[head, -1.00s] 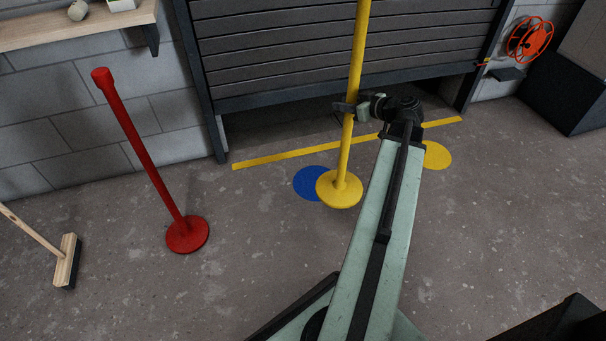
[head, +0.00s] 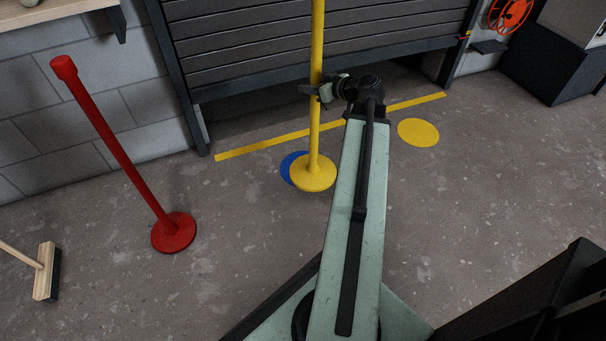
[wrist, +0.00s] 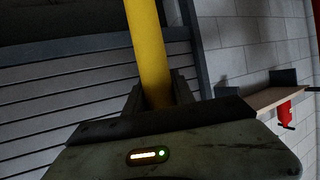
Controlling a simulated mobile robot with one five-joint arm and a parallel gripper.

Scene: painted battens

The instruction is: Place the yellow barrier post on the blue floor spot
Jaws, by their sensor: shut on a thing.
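The yellow barrier post (head: 316,120) stands upright in the head view, its round base (head: 314,174) covering much of the blue floor spot (head: 289,167). A blue crescent shows at the base's left and upper-left edge. I cannot tell whether the base touches the floor. My gripper (head: 315,89) is shut on the post's pole, partway up. In the wrist view the yellow pole (wrist: 148,50) rises between the jaws. The post's top is out of frame.
A yellow floor spot (head: 418,132) lies to the right. A yellow floor line (head: 260,145) runs before the slatted shutter (head: 240,50).

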